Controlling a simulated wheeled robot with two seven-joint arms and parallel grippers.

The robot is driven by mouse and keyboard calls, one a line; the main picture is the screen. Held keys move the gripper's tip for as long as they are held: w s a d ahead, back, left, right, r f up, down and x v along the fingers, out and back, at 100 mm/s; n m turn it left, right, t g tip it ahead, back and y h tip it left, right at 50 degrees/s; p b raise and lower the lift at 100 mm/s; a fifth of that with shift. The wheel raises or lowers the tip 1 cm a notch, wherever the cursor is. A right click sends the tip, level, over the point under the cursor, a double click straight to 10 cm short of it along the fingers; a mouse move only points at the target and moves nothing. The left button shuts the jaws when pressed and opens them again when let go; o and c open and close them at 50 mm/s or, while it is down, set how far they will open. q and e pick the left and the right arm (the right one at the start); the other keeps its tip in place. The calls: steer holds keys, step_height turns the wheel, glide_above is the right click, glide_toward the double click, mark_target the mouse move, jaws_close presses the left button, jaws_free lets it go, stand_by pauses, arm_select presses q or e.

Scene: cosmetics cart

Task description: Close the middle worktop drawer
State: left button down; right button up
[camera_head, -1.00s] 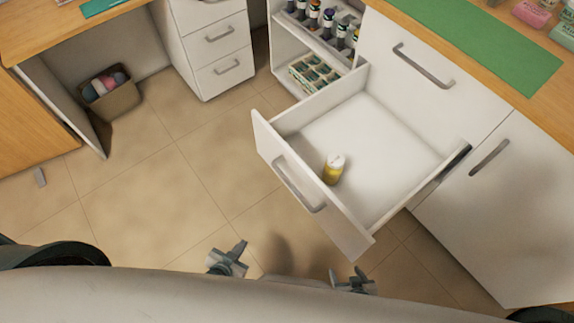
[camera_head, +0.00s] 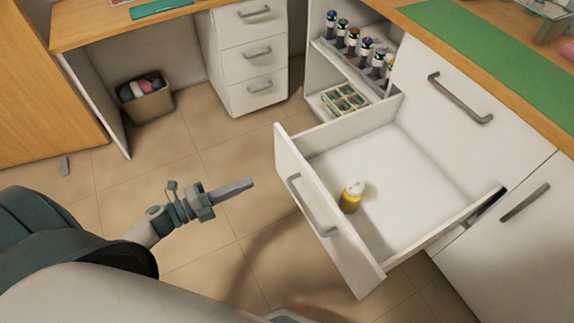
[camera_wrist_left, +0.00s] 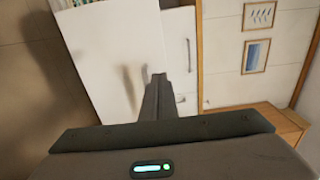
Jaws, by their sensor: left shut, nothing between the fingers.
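The middle worktop drawer (camera_head: 386,207) is pulled far out of the white cabinet, its front panel (camera_head: 325,222) with a grey bar handle (camera_head: 311,206) facing left. A small yellow bottle with a white cap (camera_head: 351,197) stands inside, near the front panel. My left gripper (camera_head: 250,183) is shut and empty. In the head view it is to the left of the drawer front, pointing right towards it, with a gap showing. Its shut fingers also show in the left wrist view (camera_wrist_left: 158,80), in front of a white panel. My right gripper is not in view.
An open shelf with several small bottles (camera_head: 353,42) and a green-celled tray (camera_head: 344,99) lies behind the drawer. A small bin (camera_head: 145,100) stands under the left desk. The tiled floor left of the drawer is clear.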

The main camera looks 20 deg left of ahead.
arm_select(q)
steer(key=p, duration=0.2)
glide_toward(297, 161)
steer(key=x, duration=0.4)
steer(key=shift+w+d+r, duration=0.15)
steer(key=shift+w+d, duration=0.05)
steer(key=shift+d, duration=0.15)
steer(key=shift+x, duration=0.85)
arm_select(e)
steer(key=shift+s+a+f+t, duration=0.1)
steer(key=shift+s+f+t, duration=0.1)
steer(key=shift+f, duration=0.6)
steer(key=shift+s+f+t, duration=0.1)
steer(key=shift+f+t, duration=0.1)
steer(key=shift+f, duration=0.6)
arm_select(q)
steer(key=shift+w, duration=0.1)
